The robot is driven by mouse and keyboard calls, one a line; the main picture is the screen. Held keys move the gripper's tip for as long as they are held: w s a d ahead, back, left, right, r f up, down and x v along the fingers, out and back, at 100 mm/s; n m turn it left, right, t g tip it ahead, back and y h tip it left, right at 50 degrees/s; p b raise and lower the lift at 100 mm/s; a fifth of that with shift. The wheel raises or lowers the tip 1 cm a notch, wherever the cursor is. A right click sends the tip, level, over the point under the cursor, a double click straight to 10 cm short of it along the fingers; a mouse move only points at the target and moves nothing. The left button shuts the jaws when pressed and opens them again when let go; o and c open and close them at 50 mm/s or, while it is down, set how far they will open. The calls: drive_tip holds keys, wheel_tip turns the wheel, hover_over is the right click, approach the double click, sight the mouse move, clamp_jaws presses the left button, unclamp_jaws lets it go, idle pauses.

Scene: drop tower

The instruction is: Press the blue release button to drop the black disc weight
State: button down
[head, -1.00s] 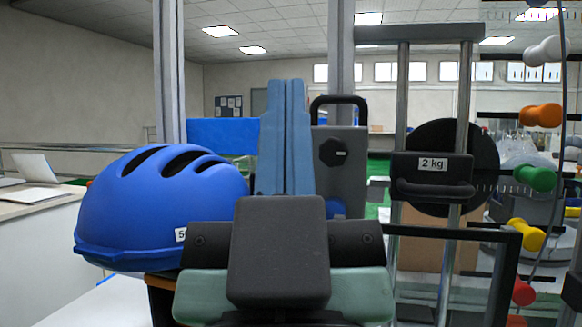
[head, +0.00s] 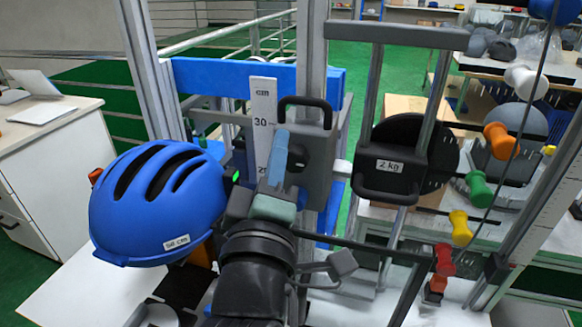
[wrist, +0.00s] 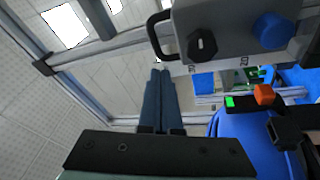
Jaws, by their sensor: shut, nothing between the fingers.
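The release button is a round blue knob (wrist: 272,30) on the grey box in the wrist view, at the upper right; in the head view it is hidden behind my gripper. The grey box (head: 318,140) has a black handle on top and a black octagonal knob (wrist: 203,43). The black disc weight (head: 443,150), behind a black carriage labelled 2 kg (head: 378,180), hangs on two rails at right. My gripper (head: 280,136) is shut and empty, in front of the box. Its fingertips (wrist: 160,72) show left of and below the blue button in the wrist view, apart from it.
A blue helmet (head: 155,205) is close at left of my arm. A white centimetre scale (head: 262,125) and a metal post (head: 312,60) stand by the box. Coloured knobs (head: 478,190) line the right side. A white table (head: 75,290) lies below the helmet.

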drive_tip(key=s+a+f+n+g+h+p, duration=0.1)
drive_tip(key=s+f+n+g+p, duration=0.6)
drive_tip(key=n+p, duration=1.3)
drive_tip(key=p, duration=0.5)
drive_tip(key=shift+a+f+h, duration=0.2)
drive_tip(key=shift+a+h, duration=0.1)
drive_tip(key=shift+a, duration=0.05)
drive_tip(key=x, duration=1)
drive_tip(key=shift+p, duration=0.35)
drive_tip(key=shift+f, duration=0.1)
